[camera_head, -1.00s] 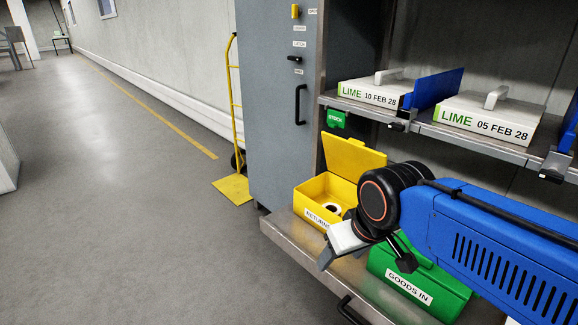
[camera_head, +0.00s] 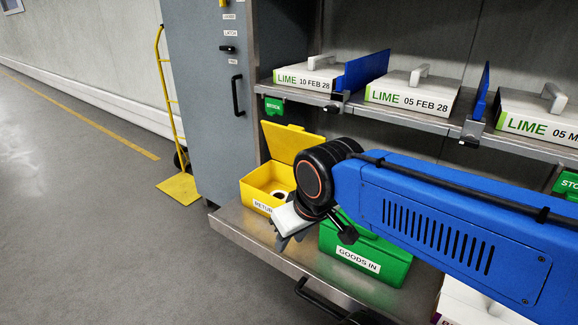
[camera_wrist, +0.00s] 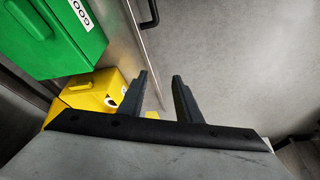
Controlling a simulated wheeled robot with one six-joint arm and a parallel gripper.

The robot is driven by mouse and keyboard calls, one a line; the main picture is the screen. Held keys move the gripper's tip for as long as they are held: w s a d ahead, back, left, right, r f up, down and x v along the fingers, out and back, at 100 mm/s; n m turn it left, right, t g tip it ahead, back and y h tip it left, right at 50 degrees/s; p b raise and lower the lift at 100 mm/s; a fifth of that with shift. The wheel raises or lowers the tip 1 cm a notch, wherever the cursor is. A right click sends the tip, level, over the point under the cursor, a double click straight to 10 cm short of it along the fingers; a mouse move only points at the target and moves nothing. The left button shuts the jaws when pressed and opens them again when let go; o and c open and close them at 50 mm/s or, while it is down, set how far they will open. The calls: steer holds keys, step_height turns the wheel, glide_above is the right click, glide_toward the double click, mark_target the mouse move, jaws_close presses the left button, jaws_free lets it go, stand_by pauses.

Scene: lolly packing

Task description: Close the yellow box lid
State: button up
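The yellow box (camera_head: 256,193), labelled "RETURNS", stands on the lower metal shelf in the head view. Its yellow lid (camera_head: 290,141) is raised, tilted back at the rear, and a white ring-shaped item lies inside. The box also shows in the wrist view (camera_wrist: 85,97), partly hidden by my gripper's body. My gripper (camera_head: 281,243) is in front of and to the right of the box, pointing down, and hides the box's right part. In the wrist view, my gripper (camera_wrist: 160,75) has its two dark fingers apart with nothing held between them. I cannot tell whether it touches the box.
A closed green "GOODS IN" box (camera_head: 365,255) stands right of the yellow box, below my arm. White "LIME" boxes (camera_head: 412,92) and blue dividers sit on the upper shelf (camera_head: 400,117). A yellow hand truck (camera_head: 178,192) stands at left. The floor in front is clear.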

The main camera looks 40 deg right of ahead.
steer(key=w+d+r+m, duration=0.1)
steer(key=w+r, duration=0.1)
steer(key=w+d+r+m, duration=0.1)
steer(key=w+r, duration=0.1)
steer(key=r, duration=0.1)
steer(key=w+d+r+m+g, duration=0.1)
steer(key=w+r, duration=0.1)
steer(key=shift+w+r, duration=0.2)
steer(key=shift+w, duration=0.1)
jaws_close()
steer(key=w+d+r+m+g, duration=0.2)
steer(key=w+d+r+m, duration=0.45)
steer(key=w+d, duration=0.45)
steer(key=w+d+r+m+g, duration=0.2)
steer(key=w+d+r+m, duration=0.3)
steer(key=w+d+r, duration=0.45)
steer(key=shift+n+h, duration=0.25)
steer(key=shift+h, duration=0.05)
steer(key=shift+w+d+f, duration=0.3)
steer(key=shift+d+f, duration=0.1)
steer(key=shift+f, duration=1.5)
steer(key=shift+w+d+f, duration=0.35)
steer(key=shift+d+f, duration=0.1)
steer(key=shift+f, duration=1.5)
steer(key=shift+w+d+f, duration=0.3)
steer(key=shift+d+f, duration=0.1)
steer(key=shift+f, duration=1.5)
